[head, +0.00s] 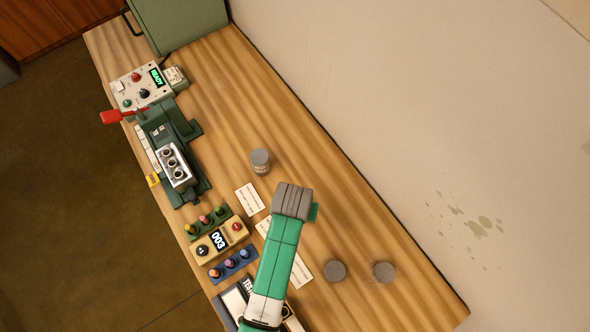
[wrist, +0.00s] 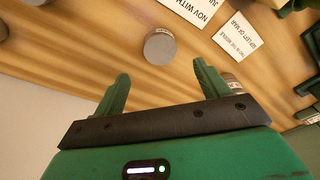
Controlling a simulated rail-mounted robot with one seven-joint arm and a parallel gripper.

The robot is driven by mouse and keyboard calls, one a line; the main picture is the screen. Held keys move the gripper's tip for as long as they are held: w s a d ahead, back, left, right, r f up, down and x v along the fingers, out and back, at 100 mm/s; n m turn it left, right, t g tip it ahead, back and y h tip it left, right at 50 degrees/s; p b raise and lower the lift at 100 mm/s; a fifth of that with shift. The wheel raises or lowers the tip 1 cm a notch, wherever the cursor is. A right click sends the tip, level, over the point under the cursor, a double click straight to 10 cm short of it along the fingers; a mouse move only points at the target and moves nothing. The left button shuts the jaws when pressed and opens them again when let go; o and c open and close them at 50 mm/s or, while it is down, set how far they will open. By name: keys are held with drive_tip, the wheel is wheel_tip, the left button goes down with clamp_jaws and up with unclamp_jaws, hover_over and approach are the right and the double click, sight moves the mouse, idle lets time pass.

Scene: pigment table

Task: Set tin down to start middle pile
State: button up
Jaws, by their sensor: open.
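My gripper (wrist: 162,88) is open, its two green fingers spread with nothing visible between them. In the head view my gripper (head: 297,212) is over the middle of the table, its fingers mostly hidden. A grey-lidded tin (wrist: 160,46) stands beyond the fingertips in the wrist view. Another tin (wrist: 233,82) is partly hidden behind the right finger. In the head view one tin (head: 260,161) stands above and left of my gripper; two more, one tin (head: 335,271) and another tin (head: 384,272), stand apart at lower right.
White printed cards (head: 249,198) lie beside my arm. A green press (head: 171,160) with a red lever and a control box (head: 142,88) stand at the left edge. A counter box (head: 219,240) reads 003. A wall borders the right; bare wood lies along it.

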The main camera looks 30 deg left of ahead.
drive_tip(key=r, duration=0.2)
drive_tip(key=shift+s+r, duration=0.2)
drive_tip(key=shift+r, duration=0.1)
drive_tip(key=w+d+r+m+t, duration=0.1)
drive_tip(key=w+r+t, duration=0.3)
drive_tip(key=r, duration=0.6)
drive_tip(key=w+d+r+t+y, duration=0.1)
drive_tip(key=w+r+t, duration=0.2)
drive_tip(key=w+r, duration=0.5)
drive_tip(key=w+d+r+m+t, duration=0.1)
drive_tip(key=w+r+t, duration=0.2)
drive_tip(key=r, duration=0.8)
drive_tip(key=s+d+r+t, duration=0.1)
drive_tip(key=d+r+t, duration=0.15)
drive_tip(key=r, duration=0.65)
drive_tip(key=s+d+r+m+t, duration=0.1)
drive_tip(key=s+d+r+t, duration=0.15)
drive_tip(key=r, duration=0.65)
drive_tip(key=s+d+r+t, duration=0.1)
drive_tip(key=r+t, duration=0.3)
drive_tip(key=r, duration=0.6)
drive_tip(key=s+d+r+t+h, duration=0.1)
drive_tip(key=s+r+t, duration=0.3)
drive_tip(key=s+r, duration=0.4)
wheel_tip(320, 180, up, 3)
drive_tip(key=shift+d+f+h, duration=0.1)
drive_tip(key=shift+d+h, duration=0.2)
drive_tip(key=shift+d, duration=0.6)
